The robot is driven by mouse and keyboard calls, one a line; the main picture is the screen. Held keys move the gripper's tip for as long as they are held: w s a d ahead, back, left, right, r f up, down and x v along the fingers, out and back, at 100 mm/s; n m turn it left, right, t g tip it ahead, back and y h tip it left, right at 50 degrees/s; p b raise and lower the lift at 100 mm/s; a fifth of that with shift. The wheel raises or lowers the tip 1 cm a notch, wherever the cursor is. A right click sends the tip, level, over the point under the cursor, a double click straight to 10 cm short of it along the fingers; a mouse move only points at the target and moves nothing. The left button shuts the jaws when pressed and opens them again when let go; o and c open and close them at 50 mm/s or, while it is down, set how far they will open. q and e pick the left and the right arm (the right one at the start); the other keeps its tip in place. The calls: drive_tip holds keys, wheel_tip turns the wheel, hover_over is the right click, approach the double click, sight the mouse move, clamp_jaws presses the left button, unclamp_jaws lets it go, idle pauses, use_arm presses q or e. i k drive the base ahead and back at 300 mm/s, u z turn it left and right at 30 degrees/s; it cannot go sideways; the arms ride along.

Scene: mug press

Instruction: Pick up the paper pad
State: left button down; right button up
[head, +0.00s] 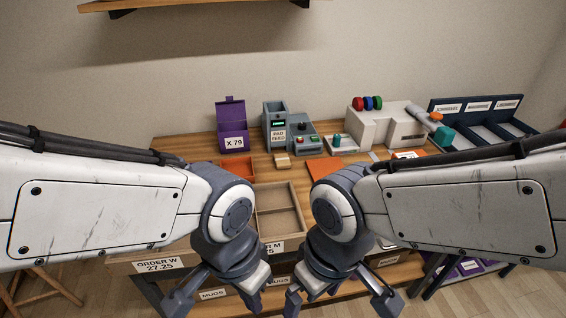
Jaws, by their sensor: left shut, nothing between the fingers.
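A small tan block, which looks like the paper pad (282,160), lies on the wooden table just in front of the grey dispenser labelled PAD FEED (278,134). Nothing covers it in the head view.
A divided tan tray (283,213) lies between my arms. An orange tray (238,170) and a purple box (232,128) are left of the pad; an orange mat (324,167) is right. A white press (390,126) and blue bins (482,118) stand at the back right.

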sight(282, 162)
drive_tip(key=u, duration=0.05)
drive_tip(key=i, duration=0.95)
drive_tip(key=u, duration=0.3)
